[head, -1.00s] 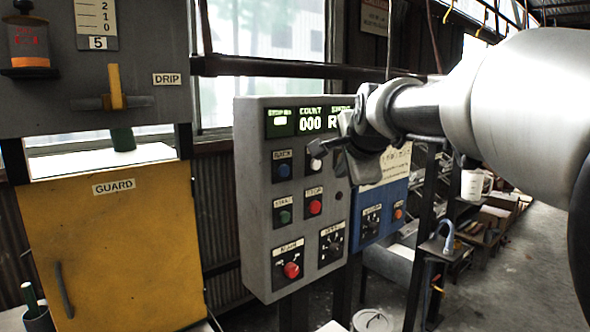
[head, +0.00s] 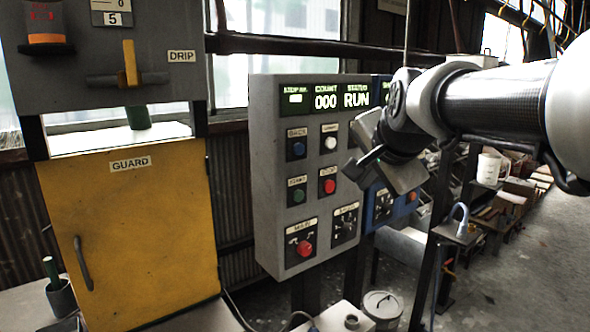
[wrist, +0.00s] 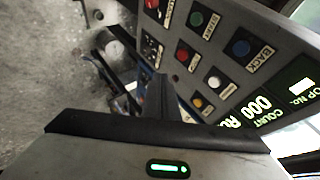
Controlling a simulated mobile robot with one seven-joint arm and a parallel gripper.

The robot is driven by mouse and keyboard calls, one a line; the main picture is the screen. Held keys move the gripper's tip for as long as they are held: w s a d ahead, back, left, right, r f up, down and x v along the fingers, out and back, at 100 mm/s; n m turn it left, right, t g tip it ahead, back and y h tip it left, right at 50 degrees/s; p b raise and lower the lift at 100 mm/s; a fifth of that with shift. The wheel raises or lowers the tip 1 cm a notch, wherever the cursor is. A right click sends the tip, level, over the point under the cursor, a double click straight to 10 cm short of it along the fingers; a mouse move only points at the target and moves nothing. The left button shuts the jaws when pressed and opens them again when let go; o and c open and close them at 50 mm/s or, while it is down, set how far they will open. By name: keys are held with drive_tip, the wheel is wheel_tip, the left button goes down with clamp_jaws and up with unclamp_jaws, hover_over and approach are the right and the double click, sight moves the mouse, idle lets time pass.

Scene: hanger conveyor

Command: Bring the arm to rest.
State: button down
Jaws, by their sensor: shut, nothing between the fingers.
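My arm reaches in from the right edge of the head view. My gripper (head: 354,169) is at its end, pointing down and left in front of the right part of the grey control panel (head: 264,215). It is shut with nothing in it and hides part of the panel's right side. I cannot tell the exact gap to the panel. In the wrist view my gripper's dark fingers (wrist: 156,92) stand together, with the panel's buttons beyond them.
The panel display (head: 326,97) reads COUNT 000 and STATUS RUN. A red MAIN knob (head: 304,247) is low on the panel. A yellow GUARD door (head: 130,230) stands at left.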

drive_tip(key=s+f+n+g, duration=0.2)
drive_tip(key=s+f+n, duration=0.5)
drive_tip(key=s, duration=0.5)
drive_tip(key=s+f+n+g, duration=0.2)
drive_tip(key=s+f+n, duration=0.3)
drive_tip(key=s+f, duration=0.6)
wheel_tip(320, 180, up, 16)
drive_tip(key=s+p, duration=0.1)
drive_tip(key=p, duration=1.3)
drive_tip(key=shift+r, duration=0.2)
idle(3.4)
